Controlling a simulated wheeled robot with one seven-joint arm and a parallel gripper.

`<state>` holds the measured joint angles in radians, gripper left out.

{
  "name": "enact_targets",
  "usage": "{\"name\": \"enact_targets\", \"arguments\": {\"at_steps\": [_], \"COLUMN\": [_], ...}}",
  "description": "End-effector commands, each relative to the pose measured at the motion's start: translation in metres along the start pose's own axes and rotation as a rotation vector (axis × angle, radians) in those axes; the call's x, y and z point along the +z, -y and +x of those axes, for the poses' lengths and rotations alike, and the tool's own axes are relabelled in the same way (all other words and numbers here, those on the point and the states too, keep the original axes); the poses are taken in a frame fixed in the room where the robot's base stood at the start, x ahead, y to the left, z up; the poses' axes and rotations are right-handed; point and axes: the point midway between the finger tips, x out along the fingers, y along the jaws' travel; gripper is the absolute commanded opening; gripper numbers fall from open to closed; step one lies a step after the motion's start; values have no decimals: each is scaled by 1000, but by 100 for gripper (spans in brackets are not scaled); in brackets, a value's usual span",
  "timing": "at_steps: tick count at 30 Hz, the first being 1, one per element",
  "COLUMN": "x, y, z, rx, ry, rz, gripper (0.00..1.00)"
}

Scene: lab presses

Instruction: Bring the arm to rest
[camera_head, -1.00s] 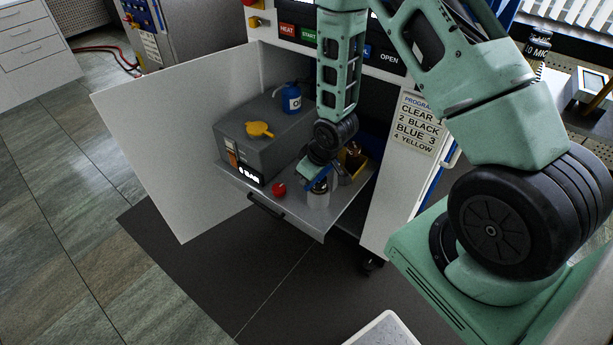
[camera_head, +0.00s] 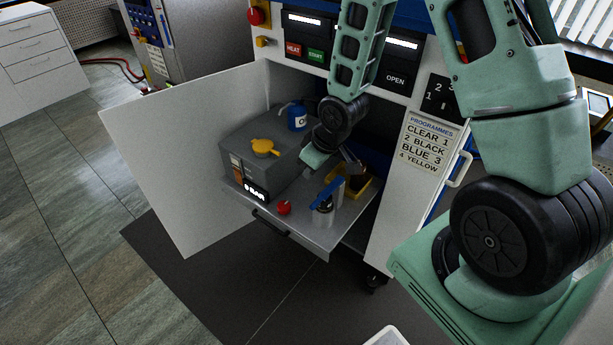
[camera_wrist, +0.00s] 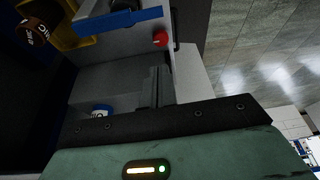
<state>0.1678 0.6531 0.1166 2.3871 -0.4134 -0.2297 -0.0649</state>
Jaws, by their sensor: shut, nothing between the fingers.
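My gripper (camera_head: 315,158) hangs over the pulled-out metal shelf of the open press cabinet, above and apart from the blue lever (camera_head: 327,194). The lever sits on a short silver fitting near the shelf's front. In the wrist view my fingers (camera_wrist: 158,80) are together and empty, over the grey surface. The blue lever (camera_wrist: 115,20) and the red knob (camera_wrist: 160,38) show beyond them. My forearm comes down in front of the press front; the fingertips are hard to make out in the head view.
The grey box (camera_head: 265,150) with a yellow handle stands left of my gripper, a blue bottle (camera_head: 297,118) behind it. A yellow bin (camera_head: 358,188) is to the right. The open white door (camera_head: 185,160) is at left, the programme-card panel (camera_head: 425,145) at right.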

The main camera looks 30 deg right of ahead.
Motion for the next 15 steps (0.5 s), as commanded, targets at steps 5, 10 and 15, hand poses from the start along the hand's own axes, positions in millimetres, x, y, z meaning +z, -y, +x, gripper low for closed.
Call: {"name": "enact_targets", "arguments": {"at_steps": [5, 10, 15], "x": [0, 0, 0], "y": [0, 0, 0], "z": [-7, -7, -7], "rx": [0, 0, 0], "ry": [0, 0, 0], "rz": [0, 0, -1], "gripper": [0, 0, 0]}}
